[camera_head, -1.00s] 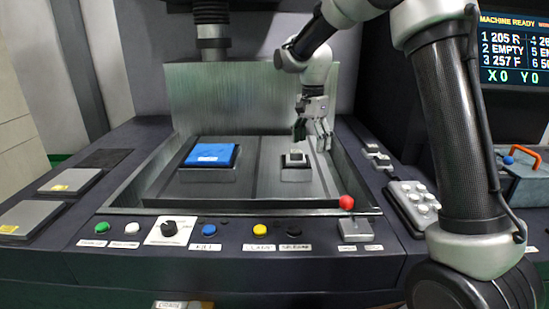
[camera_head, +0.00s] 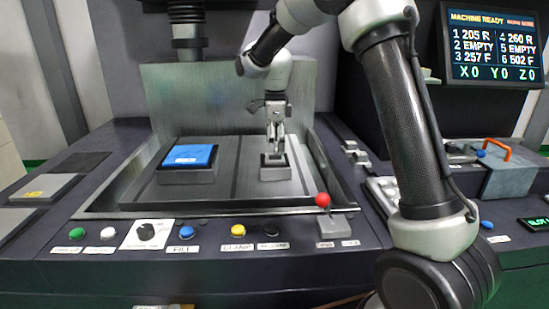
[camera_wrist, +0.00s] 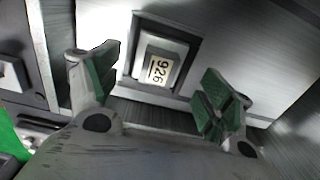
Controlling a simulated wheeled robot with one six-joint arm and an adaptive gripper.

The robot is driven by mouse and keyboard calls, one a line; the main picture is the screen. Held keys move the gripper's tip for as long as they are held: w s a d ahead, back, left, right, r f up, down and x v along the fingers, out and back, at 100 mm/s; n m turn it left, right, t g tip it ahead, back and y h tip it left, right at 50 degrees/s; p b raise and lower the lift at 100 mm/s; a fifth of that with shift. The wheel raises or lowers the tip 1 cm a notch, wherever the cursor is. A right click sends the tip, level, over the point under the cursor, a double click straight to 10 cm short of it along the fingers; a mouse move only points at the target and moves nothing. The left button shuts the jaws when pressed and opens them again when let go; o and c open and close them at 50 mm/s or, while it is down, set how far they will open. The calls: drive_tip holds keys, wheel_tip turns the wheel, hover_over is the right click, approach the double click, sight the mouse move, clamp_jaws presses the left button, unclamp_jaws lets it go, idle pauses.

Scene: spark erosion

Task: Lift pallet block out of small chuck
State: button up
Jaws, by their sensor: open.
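The pallet block (camera_wrist: 157,68) is a small grey metal block with a label reading 926 in the wrist view. It sits in the small chuck (camera_wrist: 138,40), a dark square frame on the metal table. The small chuck (camera_head: 276,174) also shows in the head view, on the right part of the work table, with the block mostly hidden behind my fingers. My gripper (camera_wrist: 158,90) is open, with green finger pads on either side of the block and apart from it. In the head view my gripper (camera_head: 275,152) points down just over the chuck.
A larger chuck with a blue-topped piece (camera_head: 190,156) stands left on the table. A raised tank rim (camera_head: 200,212) surrounds the table. A red-knobbed lever (camera_head: 323,200) and several buttons line the front panel. The machine head (camera_head: 188,30) hangs at the back.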

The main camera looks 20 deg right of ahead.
sight(276, 159)
drive_tip(key=shift+s+f, duration=0.1)
drive_tip(key=shift+f, duration=1.45)
drive_tip(key=shift+r, duration=0.1)
drive_tip(key=c, duration=1.5)
